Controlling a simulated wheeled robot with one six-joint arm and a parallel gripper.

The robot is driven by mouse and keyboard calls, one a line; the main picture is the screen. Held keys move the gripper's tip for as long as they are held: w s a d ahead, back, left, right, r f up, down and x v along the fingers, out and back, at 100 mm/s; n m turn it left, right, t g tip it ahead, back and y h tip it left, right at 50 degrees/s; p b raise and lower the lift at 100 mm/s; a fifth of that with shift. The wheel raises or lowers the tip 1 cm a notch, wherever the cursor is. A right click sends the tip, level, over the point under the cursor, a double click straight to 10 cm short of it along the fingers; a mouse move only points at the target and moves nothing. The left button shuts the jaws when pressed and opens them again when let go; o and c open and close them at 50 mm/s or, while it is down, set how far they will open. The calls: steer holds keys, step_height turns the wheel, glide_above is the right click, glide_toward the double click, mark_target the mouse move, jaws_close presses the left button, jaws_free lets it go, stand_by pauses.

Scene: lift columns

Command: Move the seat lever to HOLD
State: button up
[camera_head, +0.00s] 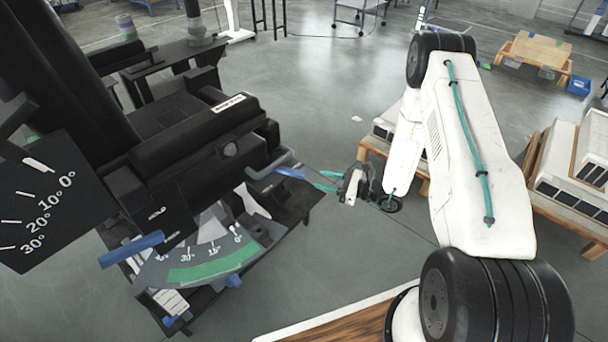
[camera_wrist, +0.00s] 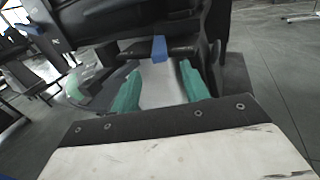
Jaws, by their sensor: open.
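A black chair seat (camera_head: 200,133) stands at the left in the head view. A lever with a blue tip (camera_head: 290,172) sticks out from its right side. In the wrist view a blue tip (camera_wrist: 160,48) lies ahead, between the lines of the fingers. A blue bar (camera_head: 131,249) shows at the lower left, below a small white label that seems to read HOLD (camera_head: 157,212). I cannot tell for certain which is the seat lever. My gripper (camera_head: 322,181) is open, its green fingers (camera_wrist: 159,70) pointing at the right blue tip, apart from it.
An angle dial with a green band (camera_head: 215,265) sits below the seat. A black angle plate (camera_head: 45,205) stands at the far left. Pallets with white units (camera_head: 570,165) stand at the right.

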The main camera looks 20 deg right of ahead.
mark_target(304, 174)
steer(key=x, duration=0.7)
steer(key=shift+w+a, duration=0.15)
steer(key=shift+a, duration=0.1)
jaws_close()
